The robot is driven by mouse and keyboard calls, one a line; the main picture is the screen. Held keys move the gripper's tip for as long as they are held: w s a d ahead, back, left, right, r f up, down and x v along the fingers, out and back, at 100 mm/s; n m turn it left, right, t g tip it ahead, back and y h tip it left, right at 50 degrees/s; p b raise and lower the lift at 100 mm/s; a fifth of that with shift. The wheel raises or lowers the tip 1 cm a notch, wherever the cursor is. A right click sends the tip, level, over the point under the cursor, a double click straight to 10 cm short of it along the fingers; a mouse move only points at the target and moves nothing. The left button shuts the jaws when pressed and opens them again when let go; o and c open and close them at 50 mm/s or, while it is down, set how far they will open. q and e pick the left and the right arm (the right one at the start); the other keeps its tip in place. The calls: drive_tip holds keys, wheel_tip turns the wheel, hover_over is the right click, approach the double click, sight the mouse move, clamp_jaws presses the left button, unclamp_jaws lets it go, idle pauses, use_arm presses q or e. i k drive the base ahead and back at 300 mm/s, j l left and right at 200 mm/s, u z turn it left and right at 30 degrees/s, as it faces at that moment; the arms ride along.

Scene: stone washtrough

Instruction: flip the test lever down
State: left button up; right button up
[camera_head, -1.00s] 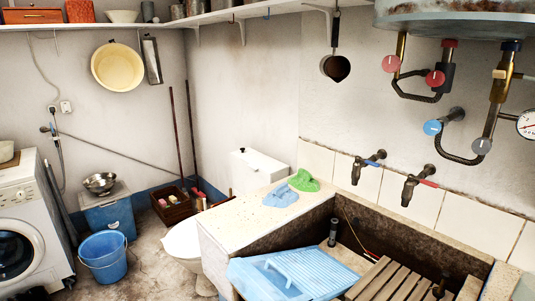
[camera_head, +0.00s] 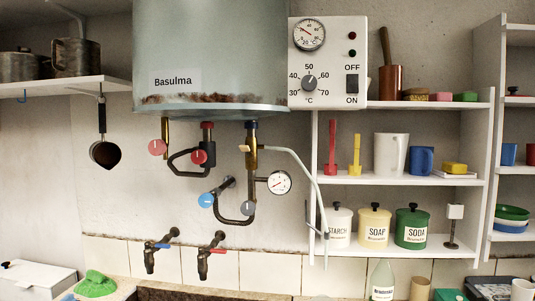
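The water heater (camera_head: 210,55), a grey-green tank labelled Basulma with a rusty lower rim, hangs at the top centre. Under it a brass fitting (camera_head: 252,160) with a blue collar comes down on the right pipe. A small cream tab (camera_head: 244,149) sticks out to the left from this fitting, roughly level; it looks like the test lever, but it is small. A pale tube (camera_head: 305,175) leaves the fitting to the right and bends down. Neither of my grippers is in view.
Red knobs (camera_head: 157,147), a blue knob (camera_head: 207,200), a grey knob (camera_head: 247,208) and a round gauge (camera_head: 279,183) crowd the pipes. A control box (camera_head: 328,62) with dial and switch sits right of the tank. Two taps (camera_head: 212,255) are below. Loaded shelves (camera_head: 400,105) stand right.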

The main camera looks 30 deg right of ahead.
sight(243, 148)
drive_tip(key=l+z, duration=0.15)
drive_tip(key=z, duration=0.7)
drive_tip(key=u, duration=0.2)
